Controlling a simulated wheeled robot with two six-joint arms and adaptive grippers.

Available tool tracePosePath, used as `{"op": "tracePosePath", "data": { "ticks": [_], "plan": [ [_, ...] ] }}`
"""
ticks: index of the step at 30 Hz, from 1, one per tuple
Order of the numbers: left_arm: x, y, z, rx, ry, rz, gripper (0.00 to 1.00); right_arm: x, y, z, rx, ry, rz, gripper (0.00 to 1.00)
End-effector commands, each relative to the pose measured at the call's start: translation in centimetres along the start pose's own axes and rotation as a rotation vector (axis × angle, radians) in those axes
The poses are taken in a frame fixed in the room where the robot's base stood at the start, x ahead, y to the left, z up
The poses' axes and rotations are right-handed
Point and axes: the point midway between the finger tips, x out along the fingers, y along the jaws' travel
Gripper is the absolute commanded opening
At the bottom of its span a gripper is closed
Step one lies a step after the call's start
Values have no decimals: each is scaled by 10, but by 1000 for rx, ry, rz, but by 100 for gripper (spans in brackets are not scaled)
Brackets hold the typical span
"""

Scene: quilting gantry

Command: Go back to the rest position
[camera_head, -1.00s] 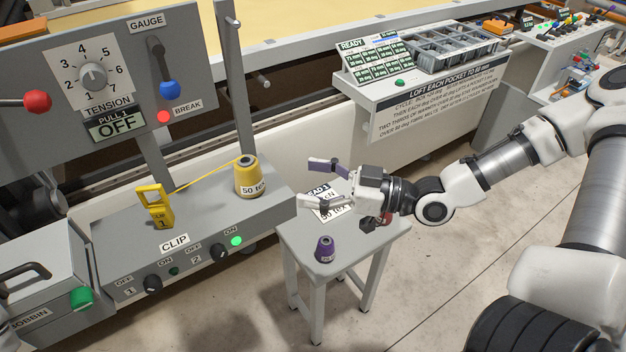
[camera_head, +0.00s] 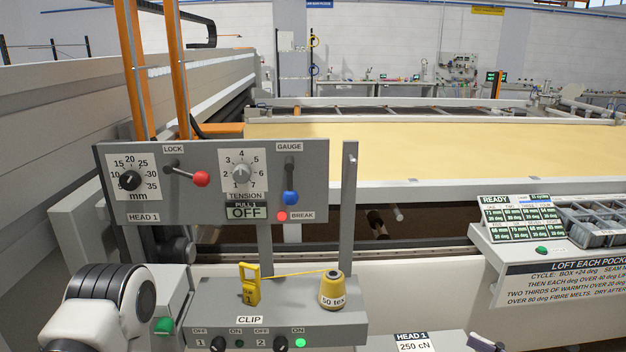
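Part of my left arm, a white link with a black ribbed joint, shows at the lower left of the head view; its gripper is outside the picture. At the bottom edge, right of the HEAD 1 250 cN sign (camera_head: 412,343), a small dark piece shows that looks like the tip of my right gripper (camera_head: 486,343). The rest of it is cut off, so its opening cannot be judged. The yellow thread cone (camera_head: 333,291) stands on the grey clip box (camera_head: 290,316), its thread running to the yellow clip (camera_head: 249,285).
The gauge panel (camera_head: 215,205) stands behind the clip box, with a red-knobbed LOCK lever (camera_head: 200,179) and blue-knobbed GAUGE lever (camera_head: 291,197). The READY panel (camera_head: 522,218) and grey compartment tray (camera_head: 600,238) are at the right. The yellow quilting bed (camera_head: 430,150) lies behind.

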Motion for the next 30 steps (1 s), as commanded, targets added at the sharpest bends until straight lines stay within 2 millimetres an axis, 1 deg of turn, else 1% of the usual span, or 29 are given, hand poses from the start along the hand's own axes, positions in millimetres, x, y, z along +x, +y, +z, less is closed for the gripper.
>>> {"op": "tracePosePath", "data": {
  "ticks": [3,5,11,14,17,18,20,21,23,24,25,27,29,30],
  "plan": [
    [4,0,0,-1,0,0,57,-1,-10,30,28,-71,-27,80],
    [5,0,0,-1,1,0,57,0,-19,46,34,-119,-55,80],
    [10,0,-1,-2,2,0,57,0,-50,102,75,-302,-146,80],
    [13,0,0,-1,1,0,57,-2,-66,137,121,-421,-173,80],
    [16,0,0,-1,1,0,57,-8,-85,178,190,-573,-187,80],
    [18,0,0,0,1,0,57,-12,-94,198,225,-646,-185,80],
    [20,0,0,0,1,0,57,-22,-109,230,286,-774,-173,80],
    [22,0,0,-1,1,0,57,-31,-121,252,327,-871,-156,80],
    [25,0,0,-1,1,0,57,-48,-138,287,392,-1029,-108,80],
    [27,0,0,-1,1,0,57,-62,-149,308,432,-1136,-56,80],
    [28,0,0,-1,1,0,57,-73,-156,321,457,-1213,-9,80],
    [28,0,0,-1,1,0,57,-96,-162,343,504,-1357,130,80],
    [28,0,0,-1,1,0,57,-110,-159,350,534,-1429,267,80],
    [28,0,0,-1,1,0,57,-116,-152,351,555,-1453,362,80]
  ]
}}
